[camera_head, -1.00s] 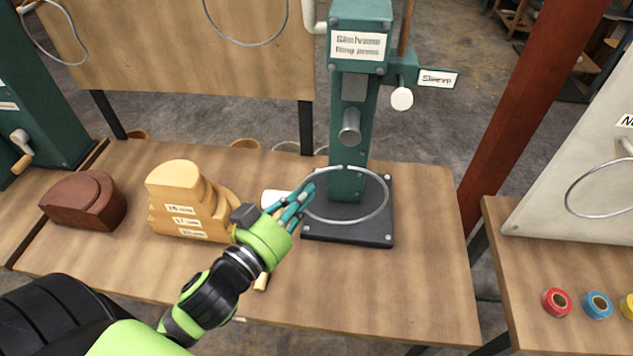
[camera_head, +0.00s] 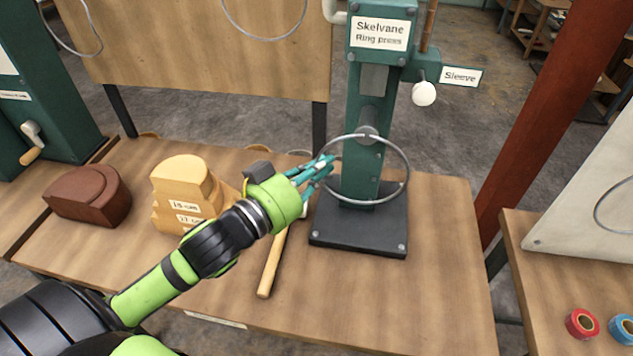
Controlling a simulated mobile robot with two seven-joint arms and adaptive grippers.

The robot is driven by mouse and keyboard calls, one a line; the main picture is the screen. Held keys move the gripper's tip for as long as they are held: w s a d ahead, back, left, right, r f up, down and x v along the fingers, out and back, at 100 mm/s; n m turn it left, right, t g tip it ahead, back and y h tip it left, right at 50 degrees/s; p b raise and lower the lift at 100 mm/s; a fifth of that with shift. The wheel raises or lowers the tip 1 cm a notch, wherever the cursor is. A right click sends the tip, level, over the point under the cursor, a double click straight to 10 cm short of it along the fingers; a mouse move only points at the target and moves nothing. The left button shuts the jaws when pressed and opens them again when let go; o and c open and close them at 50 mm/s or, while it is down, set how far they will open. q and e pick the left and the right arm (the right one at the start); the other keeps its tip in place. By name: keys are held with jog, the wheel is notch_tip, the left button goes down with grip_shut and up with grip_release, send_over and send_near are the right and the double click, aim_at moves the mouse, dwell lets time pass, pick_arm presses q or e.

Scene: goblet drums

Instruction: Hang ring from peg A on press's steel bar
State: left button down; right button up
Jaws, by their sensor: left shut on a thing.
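My left gripper (camera_head: 322,168) is shut on a thin steel ring (camera_head: 376,203) at the ring's left side. The ring is held up in front of the green press (camera_head: 360,178), above its dark base plate (camera_head: 355,236). The short steel bar (camera_head: 368,131) sticks out from the front of the press column. The ring's top edge crosses the bar's end in the picture; I cannot tell whether it is in front of the bar or around it. My right gripper is out of view. No peg marked A can be made out.
A mallet with a wooden handle (camera_head: 270,265) lies partly behind my left gripper. Stepped wooden blocks (camera_head: 180,185) and a brown block (camera_head: 88,195) stand to the left. More rings hang from the board (camera_head: 200,60) behind. The bench's front right is clear.

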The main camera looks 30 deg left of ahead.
pick_arm(q)
jog(key=w+a+f+b, duration=0.1)
jog(key=w+a+b, duration=0.1)
jog(key=w, duration=0.6)
jog(key=shift+a+f+b, duration=0.2)
jog(key=shift+b, duration=0.7)
dwell(0.3)
jog(key=c, duration=1.3)
grip_release()
jog(key=shift+v, duration=3.75)
